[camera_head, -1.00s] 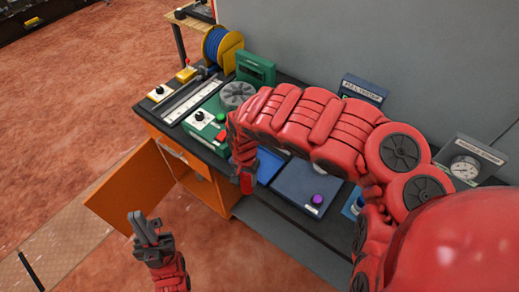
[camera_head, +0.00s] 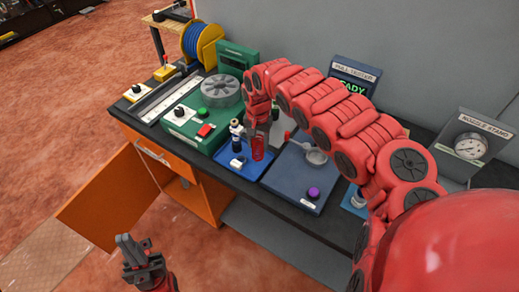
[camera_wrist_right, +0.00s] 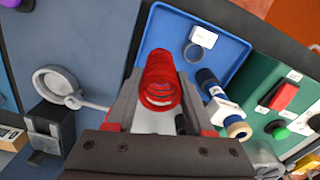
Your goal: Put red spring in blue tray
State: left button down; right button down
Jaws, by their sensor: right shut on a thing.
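The red spring (camera_head: 258,148) is held between the fingers of my right gripper (camera_head: 259,132), which is shut on it. The spring hangs over the blue tray (camera_head: 224,153), near the tray's right side. In the right wrist view the spring (camera_wrist_right: 159,82) stands between the two fingers with the blue tray (camera_wrist_right: 232,54) behind it. I cannot tell whether the spring touches the tray.
A green machine (camera_head: 186,125) with a red button stands left of the tray. A dark blue plate (camera_head: 285,181) with a ring holder and a purple knob lies to its right. The pull tester (camera_head: 351,80) and nozzle stand (camera_head: 464,147) stand further right. An orange cabinet door (camera_head: 104,205) hangs open.

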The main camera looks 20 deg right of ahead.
aim_at(259, 149)
jog(key=shift+w+d, duration=0.1)
jog(key=shift+d, duration=0.05)
jog(key=shift+d+f+p, duration=0.1)
jog(key=shift+f+p, duration=0.15)
jog(key=shift+p, duration=0.05)
notch_tip(259, 149, down, 2)
jog(key=shift+f+p, duration=0.15)
jog(key=shift+p, duration=0.3)
jog(key=shift+f, duration=0.5)
jog(key=shift+f, duration=0.15)
jog(key=shift+c, duration=1.4)
grip_release()
